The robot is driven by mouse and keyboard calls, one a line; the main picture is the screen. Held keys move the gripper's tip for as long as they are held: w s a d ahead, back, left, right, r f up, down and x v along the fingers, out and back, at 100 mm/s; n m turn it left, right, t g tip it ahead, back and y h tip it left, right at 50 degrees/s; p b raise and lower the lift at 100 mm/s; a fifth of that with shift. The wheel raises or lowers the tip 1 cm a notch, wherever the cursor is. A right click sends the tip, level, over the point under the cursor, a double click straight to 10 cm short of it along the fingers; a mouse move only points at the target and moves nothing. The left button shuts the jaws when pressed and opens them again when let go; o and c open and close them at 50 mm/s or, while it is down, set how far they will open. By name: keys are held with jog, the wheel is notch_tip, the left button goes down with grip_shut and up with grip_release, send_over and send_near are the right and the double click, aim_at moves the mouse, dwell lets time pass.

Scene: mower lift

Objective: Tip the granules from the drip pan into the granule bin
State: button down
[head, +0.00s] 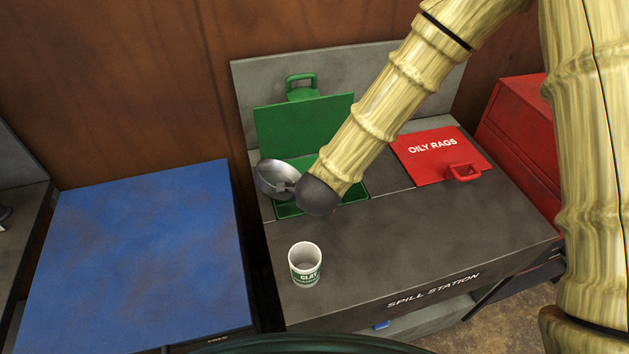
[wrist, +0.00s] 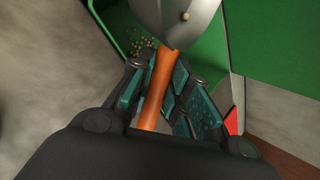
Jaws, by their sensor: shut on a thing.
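The drip pan (head: 277,179) is a round grey metal pan, tipped steeply over the left end of the open granule bin (head: 289,209). In the wrist view the pan (wrist: 178,22) is at the top, with one small granule on its surface. My gripper (wrist: 160,78) is shut on the pan's orange handle (wrist: 154,95). In the head view the fingers are mostly hidden behind my dark wrist. Tan granules (wrist: 142,44) lie inside the green bin in the wrist view. The bin's green lid (head: 304,124) stands open behind it. How much is left in the pan is hidden.
A white clay granule cup (head: 305,265) stands on the dark spill station top (head: 400,250). A shut red oily rags lid (head: 437,155) is to the right. A blue-topped surface (head: 140,250) stands at left. The station's front top is mostly clear.

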jog(key=shift+s+a+f+n+t+h+b, duration=0.3)
jog(key=shift+s+a+t+h, duration=0.25)
jog(key=shift+a+h, duration=0.25)
jog(key=shift+s+a+f+n+t+h+b, duration=0.25)
jog(key=shift+s+a+t+h, duration=0.3)
jog(key=shift+a, duration=0.3)
notch_tip(320, 180, up, 6)
jog(key=a+t+h+p, duration=0.1)
jog(key=p, duration=0.2)
jog(key=shift+s+a+n+p, duration=0.2)
jog(key=shift+s+n+p, duration=0.15)
jog(key=shift+s+p, duration=0.1)
jog(key=shift+f+h, duration=0.1)
jog(key=shift+h, duration=0.15)
